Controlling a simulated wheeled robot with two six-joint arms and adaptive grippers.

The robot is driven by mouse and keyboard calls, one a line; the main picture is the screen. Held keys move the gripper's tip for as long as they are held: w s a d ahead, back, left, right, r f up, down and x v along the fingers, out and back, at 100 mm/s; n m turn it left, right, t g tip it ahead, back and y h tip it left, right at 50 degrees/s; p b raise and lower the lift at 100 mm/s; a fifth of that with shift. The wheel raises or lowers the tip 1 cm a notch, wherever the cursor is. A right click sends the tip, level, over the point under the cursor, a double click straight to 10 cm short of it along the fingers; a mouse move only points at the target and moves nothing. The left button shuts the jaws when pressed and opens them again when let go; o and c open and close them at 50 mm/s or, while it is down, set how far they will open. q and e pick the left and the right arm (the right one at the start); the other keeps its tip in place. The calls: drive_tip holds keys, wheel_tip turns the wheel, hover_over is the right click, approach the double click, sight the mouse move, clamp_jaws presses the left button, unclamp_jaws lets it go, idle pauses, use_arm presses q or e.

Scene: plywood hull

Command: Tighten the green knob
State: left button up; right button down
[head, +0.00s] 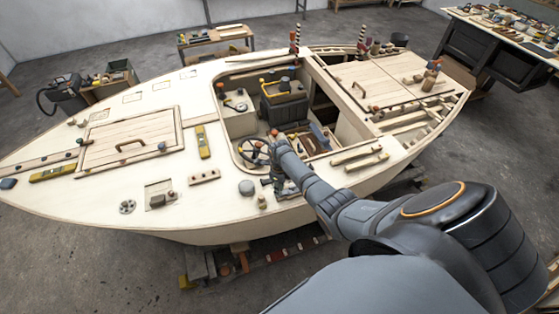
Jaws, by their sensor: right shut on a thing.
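My right arm reaches in from the lower right over the boat's near side deck. My right gripper (271,185) points down at the near edge of the cockpit opening, beside the dark steering wheel (253,151). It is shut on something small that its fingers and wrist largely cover. The green knob does not show clearly; its place at the fingertips is hidden, and I cannot tell its angle. My left gripper is not in view.
The plywood hull (90,208) fills the middle. A grey round cap (246,188) and a small wooden post (262,202) stand close to the gripper. A yellow level (203,142) lies on the deck. The foredeck has bare room.

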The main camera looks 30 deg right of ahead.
drive_tip(key=m, duration=0.5)
drive_tip(key=shift+w+d+r+m, duration=0.15)
drive_tip(key=shift+w+r+m, duration=0.15)
drive_tip(key=shift+w, duration=0.05)
idle(0.5)
drive_tip(key=c, duration=1.3)
unclamp_jaws()
drive_tip(key=o, duration=0.3)
drive_tip(key=shift+s, duration=0.1)
drive_tip(key=shift+s+f, duration=0.1)
drive_tip(key=shift+s, duration=0.05)
wheel_tip(320, 180, up, 12)
